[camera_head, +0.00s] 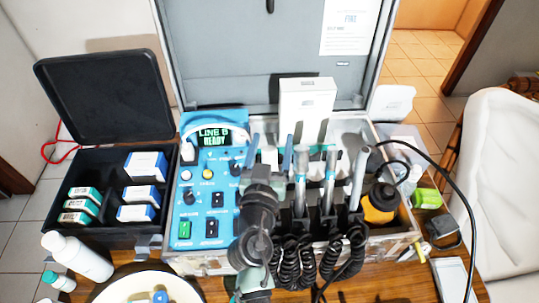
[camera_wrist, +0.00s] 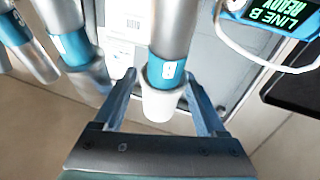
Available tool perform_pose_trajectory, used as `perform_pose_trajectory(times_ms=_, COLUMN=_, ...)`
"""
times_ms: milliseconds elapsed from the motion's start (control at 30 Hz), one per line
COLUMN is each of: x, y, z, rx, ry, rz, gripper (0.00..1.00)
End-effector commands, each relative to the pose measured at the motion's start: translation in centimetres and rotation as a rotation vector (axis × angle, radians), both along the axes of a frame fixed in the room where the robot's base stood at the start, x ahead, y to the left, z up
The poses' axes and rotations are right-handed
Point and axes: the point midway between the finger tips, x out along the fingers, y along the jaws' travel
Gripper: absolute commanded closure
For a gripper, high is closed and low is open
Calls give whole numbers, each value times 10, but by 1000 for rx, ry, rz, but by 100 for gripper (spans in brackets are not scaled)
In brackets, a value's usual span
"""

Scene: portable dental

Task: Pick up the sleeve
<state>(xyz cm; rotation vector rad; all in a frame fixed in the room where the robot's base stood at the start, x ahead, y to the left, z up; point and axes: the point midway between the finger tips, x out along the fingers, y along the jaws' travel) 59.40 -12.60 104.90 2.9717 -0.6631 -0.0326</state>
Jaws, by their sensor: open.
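In the wrist view a white sleeve (camera_wrist: 162,100) sits at the end of a metal handpiece (camera_wrist: 172,28) with a blue band marked B. My gripper (camera_wrist: 160,76) is open, with one blue finger on each side of the sleeve. A narrow gap shows at the left finger; I cannot tell whether the right finger touches. In the head view my gripper (camera_head: 271,143) is over the case at the left end of the handpiece row. My arm covers much of this spot, and I cannot make out the sleeve there.
Other handpieces (camera_head: 328,165) with coiled black cords stand close to the right of my gripper. The blue control panel (camera_head: 212,175) reads LINE B READY. A white box (camera_head: 306,100) stands behind.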

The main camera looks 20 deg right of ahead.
Motion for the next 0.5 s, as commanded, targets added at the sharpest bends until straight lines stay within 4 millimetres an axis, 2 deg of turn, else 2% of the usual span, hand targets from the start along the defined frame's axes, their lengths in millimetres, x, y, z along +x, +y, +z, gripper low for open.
perform_pose_trajectory(times_ms=67, x=0, y=0, z=0, rx=0, ry=0, rz=0, gripper=30)
perform_pose_trajectory(times_ms=433, x=0, y=0, z=0, rx=0, ry=0, rz=0, gripper=97)
perform_pose_trajectory(times_ms=500, x=0, y=0, z=0, rx=0, ry=0, rz=0, gripper=100)
